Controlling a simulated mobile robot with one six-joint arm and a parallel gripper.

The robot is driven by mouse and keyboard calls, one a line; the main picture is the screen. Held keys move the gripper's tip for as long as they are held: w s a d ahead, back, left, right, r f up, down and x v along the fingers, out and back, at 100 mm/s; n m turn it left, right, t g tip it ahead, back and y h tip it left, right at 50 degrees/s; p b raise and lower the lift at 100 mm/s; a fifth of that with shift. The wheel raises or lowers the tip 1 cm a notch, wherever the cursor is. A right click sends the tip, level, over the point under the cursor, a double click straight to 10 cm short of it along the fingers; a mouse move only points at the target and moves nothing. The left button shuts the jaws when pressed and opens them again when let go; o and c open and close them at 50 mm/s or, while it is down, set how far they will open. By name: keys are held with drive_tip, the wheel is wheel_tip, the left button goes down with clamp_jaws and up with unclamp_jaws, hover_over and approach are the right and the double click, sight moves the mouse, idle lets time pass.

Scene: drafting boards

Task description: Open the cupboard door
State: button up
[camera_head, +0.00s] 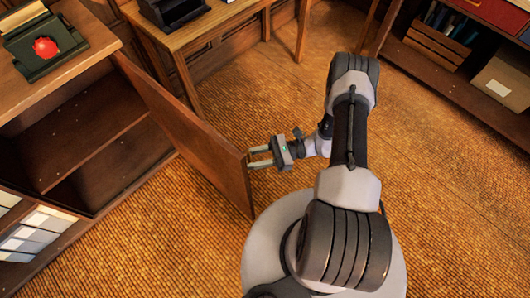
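The cupboard (75,140) stands at the left with its wooden door (195,135) swung wide out into the room. The door's free edge is near the middle of the view. The cupboard's inside shows a bare shelf. My gripper (254,157) is beside the upper part of the door's free edge, pointing left. Its two fingers are apart with a gap between them, and I see nothing held there. I cannot tell whether the fingertips touch the door. No handle is visible on the door.
A dark green box with a red round object (46,47) sits on the cupboard top. A wooden table (205,32) with a black device stands behind the door. A shelf unit with a wooden crate (436,42) and a cardboard box (505,82) is at the right. The carpet between is clear.

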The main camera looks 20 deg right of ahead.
drive_tip(key=shift+d, duration=0.15)
drive_tip(key=s+d+p, duration=0.1)
drive_tip(key=s+d, duration=0.2)
drive_tip(key=d, duration=1.4)
drive_tip(key=w+a+r+n+g+h, duration=0.2)
drive_tip(key=r+n+h, duration=0.1)
drive_tip(key=r, duration=0.5)
drive_tip(key=w+a+r+n+g+h, duration=0.1)
drive_tip(key=a+r+n+g+h, duration=0.15)
drive_tip(key=r, duration=0.55)
drive_tip(key=w+a+r+n+g+h, duration=0.1)
drive_tip(key=w+a+r+n+h, duration=0.2)
drive_tip(key=r, duration=0.5)
drive_tip(key=s+a+r+n+t+h, duration=0.7)
drive_tip(key=s+a+r, duration=0.3)
drive_tip(key=s+r, duration=0.3)
drive_tip(key=shift+s+a+r+t, duration=0.15)
drive_tip(key=shift+a+r+t, duration=0.3)
drive_tip(key=shift+t, duration=0.1)
